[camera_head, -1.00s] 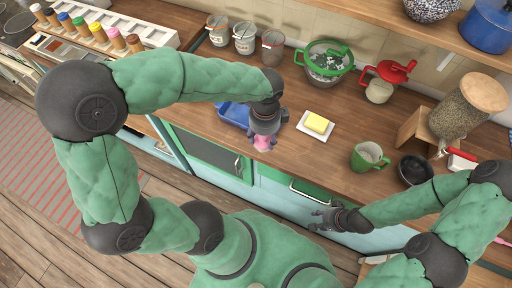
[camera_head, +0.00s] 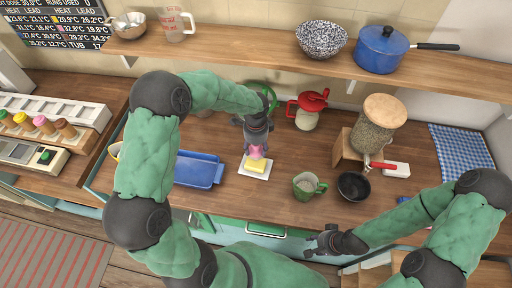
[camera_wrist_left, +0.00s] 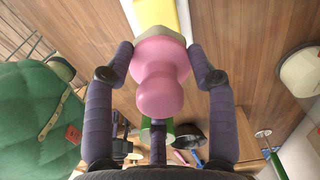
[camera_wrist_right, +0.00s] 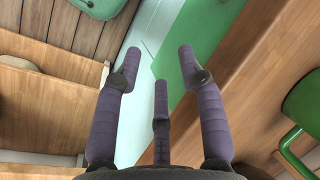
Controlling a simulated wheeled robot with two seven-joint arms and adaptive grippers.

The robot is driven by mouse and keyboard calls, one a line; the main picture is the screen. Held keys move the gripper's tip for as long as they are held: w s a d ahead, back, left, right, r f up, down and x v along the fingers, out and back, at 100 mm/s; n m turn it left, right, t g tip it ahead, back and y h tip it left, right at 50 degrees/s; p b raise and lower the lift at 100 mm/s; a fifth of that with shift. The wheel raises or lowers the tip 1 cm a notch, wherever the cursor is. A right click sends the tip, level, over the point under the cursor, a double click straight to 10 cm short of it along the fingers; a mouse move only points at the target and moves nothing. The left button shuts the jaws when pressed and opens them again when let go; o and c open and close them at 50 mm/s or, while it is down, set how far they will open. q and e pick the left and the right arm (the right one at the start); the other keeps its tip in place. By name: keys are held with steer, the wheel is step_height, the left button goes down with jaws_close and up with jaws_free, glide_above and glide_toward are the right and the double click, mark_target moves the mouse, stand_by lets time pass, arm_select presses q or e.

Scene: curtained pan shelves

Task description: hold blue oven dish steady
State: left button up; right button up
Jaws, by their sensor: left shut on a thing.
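The blue oven dish (camera_head: 200,170) lies flat on the wooden counter, left of the butter plate. Neither gripper touches it. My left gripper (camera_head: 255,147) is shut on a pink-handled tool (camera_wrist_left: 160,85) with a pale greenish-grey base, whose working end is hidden. It holds the tool upright over the yellow butter (camera_head: 256,164) on a small white plate (camera_head: 245,169); whether tool and butter touch I cannot tell. My right gripper (camera_head: 313,248) is open and empty, low by the counter's front edge; its fingers show apart in the right wrist view (camera_wrist_right: 157,70).
A green mug (camera_head: 305,187) and a black bowl (camera_head: 353,187) stand right of the butter. Behind are a red-lidded jar (camera_head: 308,112) and a large grain jar (camera_head: 375,127). An upper shelf (camera_head: 255,62) holds a blue pot (camera_head: 381,50).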

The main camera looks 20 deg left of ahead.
arm_select(q)
steer(key=shift+f+b, duration=2)
steer(key=shift+f, duration=0.85)
steer(key=shift+s+f+b, duration=0.1)
steer(key=shift+f+b, duration=0.25)
steer(key=shift+f, duration=0.2)
steer(key=shift+r, duration=0.1)
steer(key=shift+r+p, duration=2.55)
steer(key=shift+r, duration=0.95)
steer(key=shift+f, duration=0.1)
